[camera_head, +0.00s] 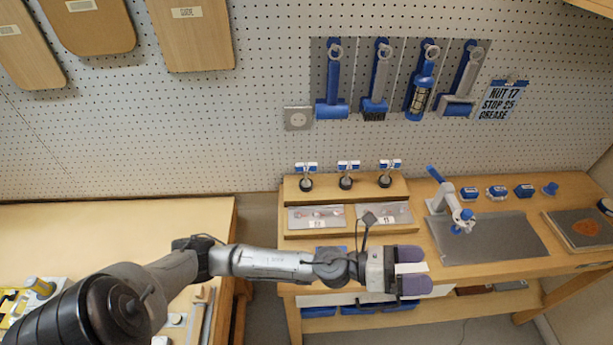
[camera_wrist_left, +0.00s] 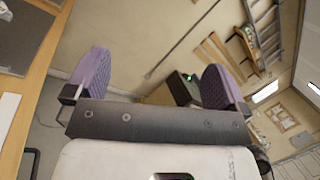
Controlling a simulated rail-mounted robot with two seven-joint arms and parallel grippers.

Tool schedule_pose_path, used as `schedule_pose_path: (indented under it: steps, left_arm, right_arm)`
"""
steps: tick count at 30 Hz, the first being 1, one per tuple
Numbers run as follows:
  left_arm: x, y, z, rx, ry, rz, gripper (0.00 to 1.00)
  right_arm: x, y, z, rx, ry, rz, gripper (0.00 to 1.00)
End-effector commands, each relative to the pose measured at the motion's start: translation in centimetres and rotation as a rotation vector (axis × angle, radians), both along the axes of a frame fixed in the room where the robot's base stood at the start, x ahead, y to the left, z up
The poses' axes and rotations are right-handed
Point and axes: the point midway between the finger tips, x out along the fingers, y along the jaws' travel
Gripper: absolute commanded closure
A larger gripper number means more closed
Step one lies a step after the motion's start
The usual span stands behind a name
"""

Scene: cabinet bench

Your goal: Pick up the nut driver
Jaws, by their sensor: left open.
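My left gripper (camera_head: 420,269) reaches over the front edge of the wooden bench (camera_head: 440,262), its two purple fingers apart. In the left wrist view, nothing is held between the fingers of the open gripper (camera_wrist_left: 157,75). No tool is clearly recognisable as the nut driver. My right gripper is not in view.
A blue-and-grey clamp-like fixture (camera_head: 447,198) stands by a grey mat (camera_head: 505,240). Several small blue parts lie behind the mat. Blue-handled tools hang on the pegboard (camera_head: 250,110), beside a sign (camera_head: 501,100) reading "NUT 17 STOP 25 GREASE". A second bench (camera_head: 110,222) stands left, across a gap.

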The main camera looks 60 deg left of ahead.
Motion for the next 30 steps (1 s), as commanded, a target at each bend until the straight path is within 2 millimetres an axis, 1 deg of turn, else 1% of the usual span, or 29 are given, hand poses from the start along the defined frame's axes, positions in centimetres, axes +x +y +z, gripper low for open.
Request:
schedule_pose_path:
  steps: [1, 2, 3, 4, 5, 6, 7, 8, 9, 11, 12, 14, 15, 17, 18, 21, 24, 26, 28, 30]
  left_arm:
    - [0.7, -0.1, 0.2, 0.213, -0.12, -0.068, 0.0]
    - [0.9, -0.1, -0.1, 0.344, -0.189, -0.114, 0.0]
    - [1.2, 0.2, -0.8, 0.521, -0.274, -0.174, 0.0]
    - [1.5, 0.8, -1.4, 0.655, -0.333, -0.219, 0.0]
    - [1.8, 1.6, -2.1, 0.789, -0.385, -0.264, 0.0]
    - [2.3, 3.1, -3.0, 0.966, -0.447, -0.326, 0.0]
    - [2.8, 4.5, -3.6, 1.097, -0.483, -0.371, 0.0]
    - [3.2, 6.3, -4.3, 1.224, -0.512, -0.419, 0.0]
    - [3.7, 8.8, -4.9, 1.388, -0.539, -0.483, 0.0]
    - [4.4, 13.3, -5.5, 1.618, -0.551, -0.581, 0.0]
    - [4.8, 16.4, -5.5, 1.757, -0.541, -0.646, 0.0]
    - [5.0, 21.1, -5.2, 1.939, -0.505, -0.744, 0.0]
    - [5.0, 24.1, -4.7, 2.043, -0.468, -0.807, 0.0]
    - [4.6, 28.3, -3.7, 2.171, -0.4, -0.896, 0.0]
    - [4.3, 30.9, -3.0, 2.24, -0.349, -0.952, 0.0]
    - [3.2, 35.9, -1.3, 2.356, -0.226, -1.068, 0.0]
    - [2.2, 39.0, 0.0, 2.414, -0.131, -1.149, 0.0]
    - [1.7, 40.3, 0.4, 2.433, -0.089, -1.18, 0.0]
    - [1.5, 41.3, 0.3, 2.444, -0.061, -1.204, 0.0]
    - [1.5, 42.0, -0.4, 2.449, -0.045, -1.217, 0.0]
  right_arm:
    - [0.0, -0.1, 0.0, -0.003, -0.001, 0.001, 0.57]
    - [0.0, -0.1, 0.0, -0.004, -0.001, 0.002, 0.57]
    - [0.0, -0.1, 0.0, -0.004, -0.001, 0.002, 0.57]
    - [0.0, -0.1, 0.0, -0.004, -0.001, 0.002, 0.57]
    - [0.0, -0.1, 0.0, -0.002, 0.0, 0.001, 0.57]
    - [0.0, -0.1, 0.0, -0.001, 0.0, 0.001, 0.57]
    - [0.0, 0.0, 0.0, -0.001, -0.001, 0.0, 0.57]
    - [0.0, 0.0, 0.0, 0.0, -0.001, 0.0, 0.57]
    - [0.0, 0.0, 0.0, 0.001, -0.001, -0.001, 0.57]
    - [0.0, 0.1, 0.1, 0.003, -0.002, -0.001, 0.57]
    - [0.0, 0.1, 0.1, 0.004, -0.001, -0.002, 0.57]
    - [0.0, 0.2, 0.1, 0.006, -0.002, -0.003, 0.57]
    - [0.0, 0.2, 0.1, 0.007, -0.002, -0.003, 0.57]
    - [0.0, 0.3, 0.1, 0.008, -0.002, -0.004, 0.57]
    - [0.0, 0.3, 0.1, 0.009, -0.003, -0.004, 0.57]
    - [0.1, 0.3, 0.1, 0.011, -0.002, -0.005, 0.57]
    - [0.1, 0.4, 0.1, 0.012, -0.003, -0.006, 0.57]
    - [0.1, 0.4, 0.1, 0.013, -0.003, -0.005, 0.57]
    - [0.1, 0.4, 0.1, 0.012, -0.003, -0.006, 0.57]
    - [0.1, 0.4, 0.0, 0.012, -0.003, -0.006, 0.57]
